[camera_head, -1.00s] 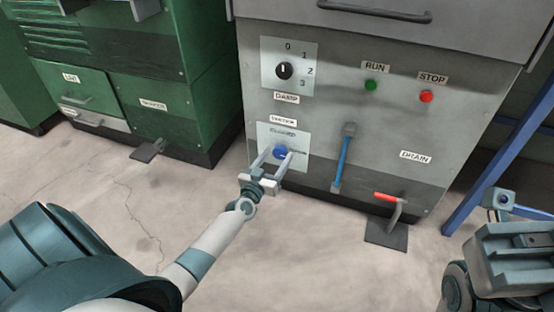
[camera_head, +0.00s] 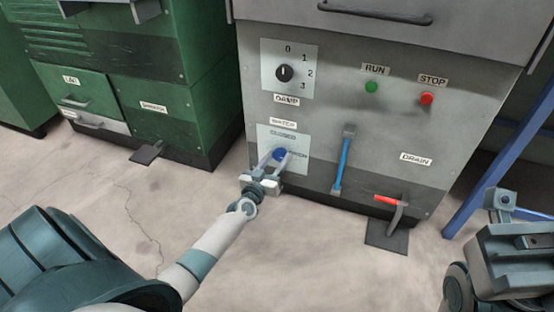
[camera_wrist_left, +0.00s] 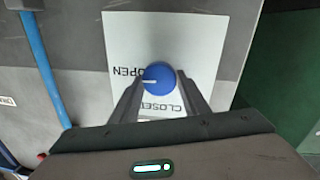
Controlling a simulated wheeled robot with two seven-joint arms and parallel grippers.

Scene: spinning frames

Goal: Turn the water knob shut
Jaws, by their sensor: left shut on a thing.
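The blue water knob (camera_head: 280,154) sits on a pale plate (camera_head: 303,138) low on the grey machine. The plate reads CLOSED above the knob and OPEN to its right. In the left wrist view the knob (camera_wrist_left: 158,75) shows a white mark pointing left, toward the word OPEN; CLOSED is below it there. My left gripper (camera_head: 273,159) is shut on the knob, with one finger on each side. Its fingers also show in the left wrist view (camera_wrist_left: 160,92).
A dial (camera_head: 284,72) is above the plate. Green cabinets (camera_head: 165,100) stand at left. The floor in front is clear.

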